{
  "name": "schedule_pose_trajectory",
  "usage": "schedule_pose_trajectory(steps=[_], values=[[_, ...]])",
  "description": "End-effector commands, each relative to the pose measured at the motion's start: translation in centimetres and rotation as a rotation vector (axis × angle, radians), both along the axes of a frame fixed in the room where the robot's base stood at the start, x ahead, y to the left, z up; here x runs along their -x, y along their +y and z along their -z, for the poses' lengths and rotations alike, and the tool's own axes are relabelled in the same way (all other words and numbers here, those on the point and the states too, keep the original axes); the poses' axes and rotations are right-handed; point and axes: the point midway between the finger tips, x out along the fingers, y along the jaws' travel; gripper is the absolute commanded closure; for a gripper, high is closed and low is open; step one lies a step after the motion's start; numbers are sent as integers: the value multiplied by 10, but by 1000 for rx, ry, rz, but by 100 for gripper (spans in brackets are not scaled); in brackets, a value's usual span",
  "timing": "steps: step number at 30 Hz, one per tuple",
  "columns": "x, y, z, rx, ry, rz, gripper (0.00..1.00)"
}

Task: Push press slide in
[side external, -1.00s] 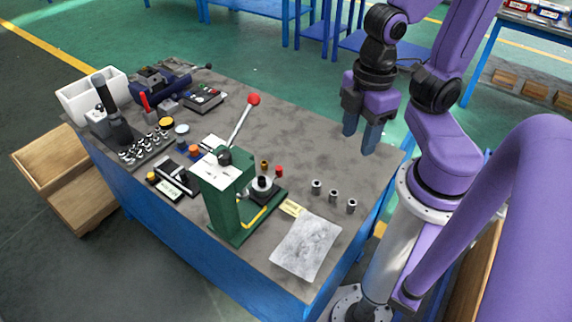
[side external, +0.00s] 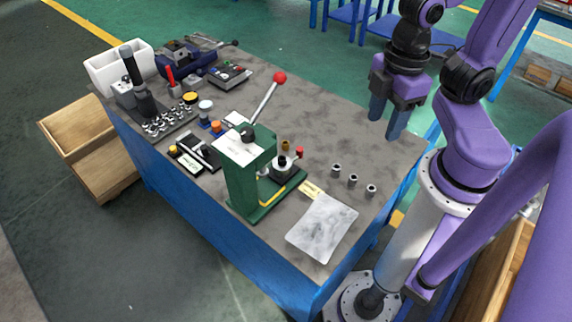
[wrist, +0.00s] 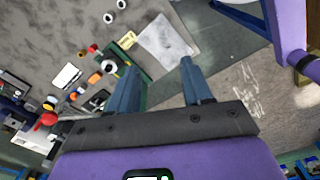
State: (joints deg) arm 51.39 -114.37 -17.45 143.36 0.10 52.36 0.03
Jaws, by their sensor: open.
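A green arbor press (side external: 247,180) stands near the front edge of the grey bench in the side view. Its lever with a red ball (side external: 279,78) slants up to the right. A round slide fixture (side external: 283,167) with a dark bore sits at the press's right side, with a red knob (side external: 300,152) and a brass-coloured piece beside it. The wrist view also shows the green press (wrist: 140,75), partly hidden by my finger. My gripper (side external: 386,122) is open and empty, above the bench's right end, clear of the press. Its two fingers also show in the wrist view (wrist: 158,85).
Several small metal bushings (side external: 353,180) stand right of the press, near a pale sheet (side external: 322,228). Left are a black rack (side external: 160,125) of small parts, a vise (side external: 187,58) and a white bin (side external: 118,72).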

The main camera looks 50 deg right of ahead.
Motion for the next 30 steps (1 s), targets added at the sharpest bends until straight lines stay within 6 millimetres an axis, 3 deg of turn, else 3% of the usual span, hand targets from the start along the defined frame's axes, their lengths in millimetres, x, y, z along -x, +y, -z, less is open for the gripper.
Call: schedule_pose_trajectory(steps=[9, 12, 14, 17, 21, 24, 30], values=[[0, 0, 0, 0, -1, 1, 52], [-10, -1, 4, 3, -23, 31, 52], [-25, -3, 9, 4, -58, 70, 52], [-64, -12, 23, 6, -147, 162, 52], [-122, -36, 47, -13, -266, 289, 52], [-152, -57, 66, -46, -310, 356, 52], [-177, -89, 102, -161, -299, 450, 52]])
